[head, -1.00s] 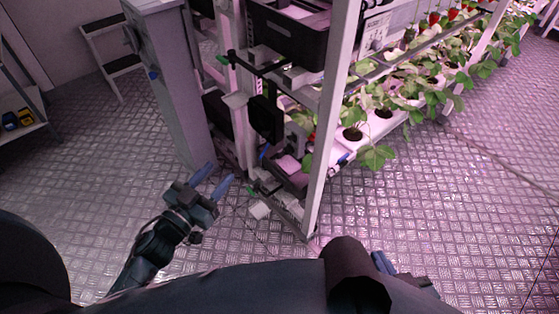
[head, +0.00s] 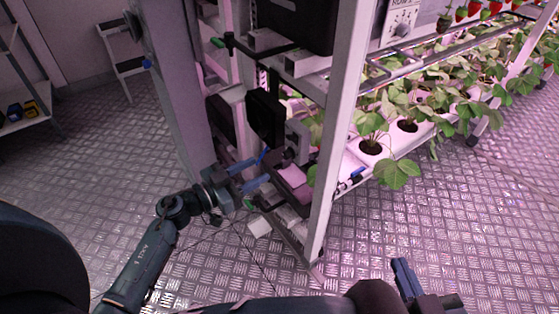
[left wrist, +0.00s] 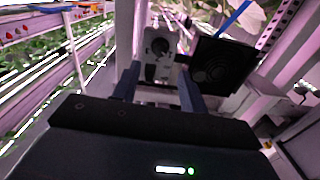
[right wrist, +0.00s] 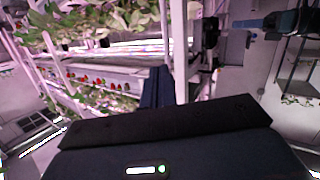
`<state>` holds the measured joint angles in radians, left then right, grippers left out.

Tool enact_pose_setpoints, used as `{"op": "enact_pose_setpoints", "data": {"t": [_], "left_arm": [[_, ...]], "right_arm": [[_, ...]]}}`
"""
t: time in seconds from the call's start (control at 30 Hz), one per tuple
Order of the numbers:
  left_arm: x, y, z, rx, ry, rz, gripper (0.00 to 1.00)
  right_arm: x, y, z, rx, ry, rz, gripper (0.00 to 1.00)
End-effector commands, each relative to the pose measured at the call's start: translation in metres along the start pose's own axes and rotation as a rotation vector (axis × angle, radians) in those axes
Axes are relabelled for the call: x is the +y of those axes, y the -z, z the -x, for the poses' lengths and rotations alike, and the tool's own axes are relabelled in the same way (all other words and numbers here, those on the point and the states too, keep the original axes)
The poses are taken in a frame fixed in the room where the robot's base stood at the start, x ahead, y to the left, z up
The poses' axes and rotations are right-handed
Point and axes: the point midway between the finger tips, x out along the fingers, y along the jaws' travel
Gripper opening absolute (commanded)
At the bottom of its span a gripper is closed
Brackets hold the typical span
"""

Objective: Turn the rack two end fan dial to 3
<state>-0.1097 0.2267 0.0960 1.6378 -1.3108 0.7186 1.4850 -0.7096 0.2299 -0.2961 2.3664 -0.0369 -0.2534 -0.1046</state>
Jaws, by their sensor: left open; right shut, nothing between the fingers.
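A grey dial box with a dark round knob (left wrist: 160,47) shows in the left wrist view, between and beyond my left fingertips. A black square fan (left wrist: 218,68) sits beside it. In the head view the fan (head: 266,118) is at the rack end, with the grey box (head: 297,138) just right of it; the knob's face is hidden there. My left gripper (head: 258,172) is open and empty, low by the rack end, apart from the knob. The knob's setting is too small to read. My right gripper (head: 406,280) is shut and empty, at the bottom right; its fingers show in its wrist view (right wrist: 157,86).
A white rack post (head: 335,140) stands right of the fan. A labelled panel with a dial (head: 402,22) is on the rack's long side, above strawberry plants (head: 398,168). The floor in front is open.

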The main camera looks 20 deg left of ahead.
Motion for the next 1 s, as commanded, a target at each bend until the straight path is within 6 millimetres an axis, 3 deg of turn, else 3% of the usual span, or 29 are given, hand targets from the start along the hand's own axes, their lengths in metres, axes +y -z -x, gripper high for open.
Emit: {"op": "enact_pose_setpoints", "data": {"t": [0.2,0.4,0.8,1.0], "left_arm": [[0.0,-0.002,-0.046,0.004,0.001,0.001,0.43],[0.0,-0.001,-0.071,0.002,0.001,0.0,0.43],[0.0,0.0,-0.079,0.0,0.001,0.0,0.43],[0.0,0.0,-0.078,0.0,0.001,0.0,0.28]], "right_arm": [[-0.002,-0.002,-0.004,0.074,-0.002,0.024,0.0],[-0.004,0.001,-0.004,0.125,-0.002,0.042,0.0],[-0.004,0.003,-0.004,0.143,-0.001,0.047,0.0],[-0.004,0.003,-0.004,0.142,-0.001,0.047,0.0]]}}
